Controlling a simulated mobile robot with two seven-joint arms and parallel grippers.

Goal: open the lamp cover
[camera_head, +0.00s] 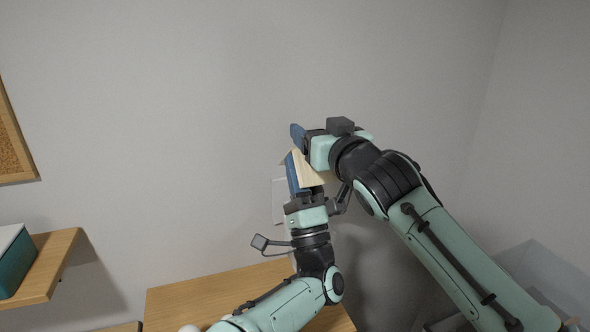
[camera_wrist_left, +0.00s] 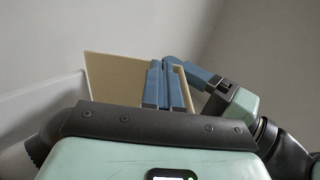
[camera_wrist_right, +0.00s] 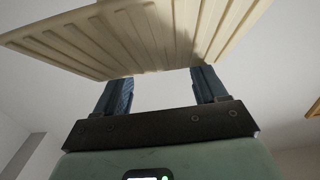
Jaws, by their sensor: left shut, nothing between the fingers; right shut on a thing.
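The lamp cover, a cream ribbed panel (camera_head: 311,172), stands tilted between my two grippers in the head view. It spans the top of the right wrist view (camera_wrist_right: 130,38) and rises behind my left fingers in the left wrist view (camera_wrist_left: 113,78). My right gripper (camera_head: 299,138) is above and shut on the cover, its fingers apart at the cover's edge. My left gripper (camera_head: 292,174) is below, pointing up, with its fingers together and empty in front of the cover. A pale lamp body (camera_head: 279,202) is mostly hidden behind my left gripper.
A wooden table (camera_head: 190,292) lies below my left arm. A shelf (camera_head: 50,268) with a teal box (camera_head: 14,268) is at the left, under a cork board (camera_head: 12,140). A clear container (camera_head: 545,265) is at the lower right. The wall above is bare.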

